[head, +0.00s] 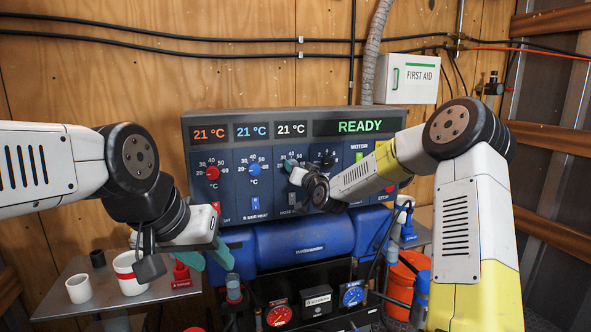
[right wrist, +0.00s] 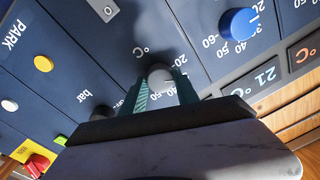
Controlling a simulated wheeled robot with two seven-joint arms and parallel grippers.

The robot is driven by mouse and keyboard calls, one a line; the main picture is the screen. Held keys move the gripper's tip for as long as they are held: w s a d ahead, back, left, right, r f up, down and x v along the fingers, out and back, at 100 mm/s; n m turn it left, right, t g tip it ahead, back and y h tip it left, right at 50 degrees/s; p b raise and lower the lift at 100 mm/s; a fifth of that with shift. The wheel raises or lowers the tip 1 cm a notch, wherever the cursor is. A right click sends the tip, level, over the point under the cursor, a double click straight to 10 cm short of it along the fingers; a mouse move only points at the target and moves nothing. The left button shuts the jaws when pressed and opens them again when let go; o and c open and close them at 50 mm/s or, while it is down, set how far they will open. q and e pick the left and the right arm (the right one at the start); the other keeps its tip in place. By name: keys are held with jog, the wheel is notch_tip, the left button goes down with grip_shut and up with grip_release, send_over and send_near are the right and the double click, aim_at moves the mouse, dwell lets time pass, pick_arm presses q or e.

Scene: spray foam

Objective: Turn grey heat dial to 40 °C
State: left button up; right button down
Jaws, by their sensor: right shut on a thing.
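The grey heat dial (right wrist: 160,75) shows between the two teal fingers of my right gripper (right wrist: 162,92) in the right wrist view. The fingers are shut on it from both sides. In the head view my right gripper (head: 290,164) covers most of the dial, and its pointer cannot be read. The white display (head: 291,129) above it reads 21 °C. My left gripper (head: 178,250) is low at the left, in front of the side table, with its teal fingers apart and nothing between them.
The red dial (head: 212,172) and blue dial (head: 254,168) sit left of the grey one; a black dial (head: 327,158) sits right. A green READY display (head: 360,127) is lit. Cups, including a white cup (head: 78,289), stand on the left table (head: 62,312).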

jog(key=m, duration=1.1)
jog(key=shift+h, duration=0.4)
jog(key=shift+m, duration=0.4)
jog(key=c, duration=0.9)
grip_release()
jog(key=v, duration=0.7)
jog(key=shift+s+d+f, duration=0.1)
jog(key=shift+s+f, duration=0.15)
jog(key=shift+s, duration=0.15)
